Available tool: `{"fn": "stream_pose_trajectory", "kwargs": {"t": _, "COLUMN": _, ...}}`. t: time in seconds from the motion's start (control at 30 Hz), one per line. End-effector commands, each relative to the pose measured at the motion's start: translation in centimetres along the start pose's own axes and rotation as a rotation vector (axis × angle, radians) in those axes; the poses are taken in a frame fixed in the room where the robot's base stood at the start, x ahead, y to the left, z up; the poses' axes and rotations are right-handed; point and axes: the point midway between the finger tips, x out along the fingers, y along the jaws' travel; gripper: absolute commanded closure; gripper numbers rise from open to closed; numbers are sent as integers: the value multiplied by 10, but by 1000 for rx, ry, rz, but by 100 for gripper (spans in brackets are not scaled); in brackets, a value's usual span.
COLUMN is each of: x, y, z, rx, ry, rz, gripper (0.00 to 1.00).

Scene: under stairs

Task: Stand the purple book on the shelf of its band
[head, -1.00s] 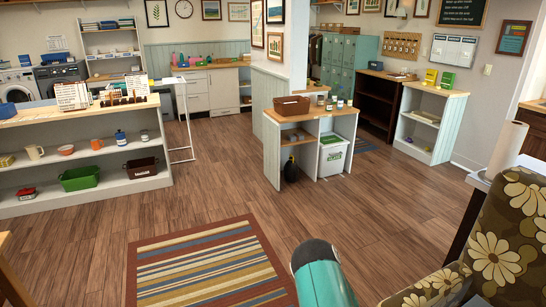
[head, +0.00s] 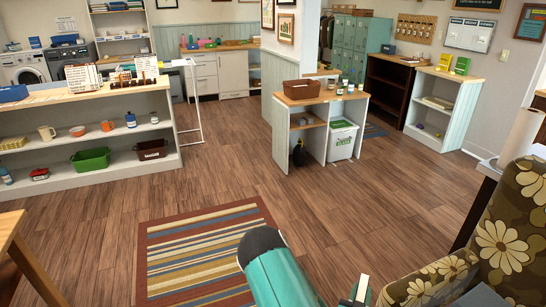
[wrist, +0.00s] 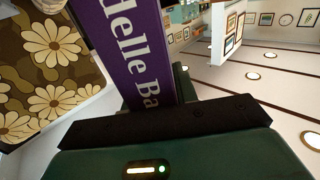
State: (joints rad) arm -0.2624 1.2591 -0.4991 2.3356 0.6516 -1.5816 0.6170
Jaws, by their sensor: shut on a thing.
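The purple book (wrist: 128,48) shows close up in the wrist view, with large white letters along it, partly reading "Helle Ba". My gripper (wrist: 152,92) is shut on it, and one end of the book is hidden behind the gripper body. In the head view my teal arm reaches up from the bottom edge, and the book cannot be made out. A low white shelf unit (head: 178,150) stands at the left with two printed cards (head: 84,77) on top. A white bookcase (head: 449,124) at the right has a yellow and a green upright item on top.
A small white unit (head: 320,101) with a brown basket stands mid-room. A flowered armchair (head: 505,225) is close at the right, and a wooden table edge (head: 12,228) at the left. A striped rug (head: 185,262) lies in front; the wooden floor beyond it is clear.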

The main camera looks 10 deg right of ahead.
Motion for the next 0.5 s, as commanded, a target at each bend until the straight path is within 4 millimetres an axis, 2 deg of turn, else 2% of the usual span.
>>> {"fn": "stream_pose_trajectory", "kwargs": {"t": 0.03, "x": 2, "y": -24, "z": -1, "rx": 3, "ry": 3, "rz": -56, "gripper": 100}}
{"fn": "stream_pose_trajectory", "kwargs": {"t": 0.2, "x": 0, "y": -92, "z": -5, "rx": 4, "ry": 4, "rz": -227, "gripper": 100}}
{"fn": "stream_pose_trajectory", "kwargs": {"t": 0.5, "x": -19, "y": -189, "z": -12, "rx": 3, "ry": 4, "rz": -474, "gripper": 100}}
